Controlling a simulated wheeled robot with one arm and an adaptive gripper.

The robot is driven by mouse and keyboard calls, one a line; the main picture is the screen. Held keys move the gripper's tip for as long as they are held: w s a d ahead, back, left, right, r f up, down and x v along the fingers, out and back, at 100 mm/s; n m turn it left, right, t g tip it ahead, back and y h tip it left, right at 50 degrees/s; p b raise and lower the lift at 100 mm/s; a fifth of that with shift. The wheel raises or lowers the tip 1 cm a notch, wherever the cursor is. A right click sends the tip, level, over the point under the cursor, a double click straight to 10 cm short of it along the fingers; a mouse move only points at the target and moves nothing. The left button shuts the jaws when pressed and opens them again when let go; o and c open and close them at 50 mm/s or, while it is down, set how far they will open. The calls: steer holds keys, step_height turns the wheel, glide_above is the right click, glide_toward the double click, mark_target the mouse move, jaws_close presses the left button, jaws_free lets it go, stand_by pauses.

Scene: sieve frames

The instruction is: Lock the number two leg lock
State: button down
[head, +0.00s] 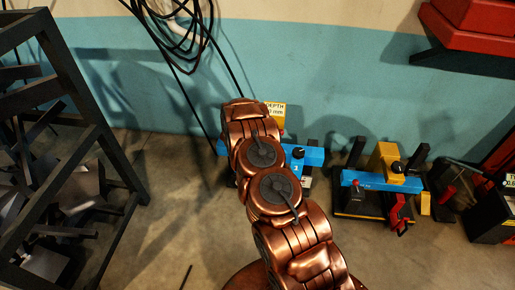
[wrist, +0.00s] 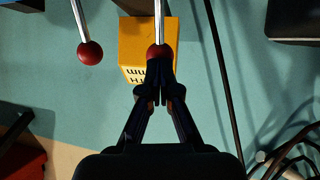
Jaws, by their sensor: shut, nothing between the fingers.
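In the wrist view my gripper (wrist: 157,98) is shut and empty, its fingertips just below a red ball knob (wrist: 158,52) on a metal rod. I cannot tell whether they touch it. A second red ball knob (wrist: 90,53) on a rod is to the left, apart from the fingers. I cannot tell which lever is number two. In the head view my arm hides my gripper and much of a blue fixture (head: 312,156). Another blue fixture (head: 382,181) with a red handle (head: 398,213) stands to the right.
A yellow box (wrist: 135,45) with lettering is behind the right knob; a yellow sign (head: 276,110) shows in the head view. A dark metal rack (head: 95,140) stands at left. Black cables (head: 180,30) hang on the wall. A red object (head: 470,25) is at upper right. Floor between rack and arm is mostly clear.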

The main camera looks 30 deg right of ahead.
steer(key=shift+r, duration=0.1)
steer(key=r+p+v, duration=0.1)
steer(key=v, duration=1.2)
steer(key=shift+r, duration=0.2)
steer(key=shift+a, duration=0.2)
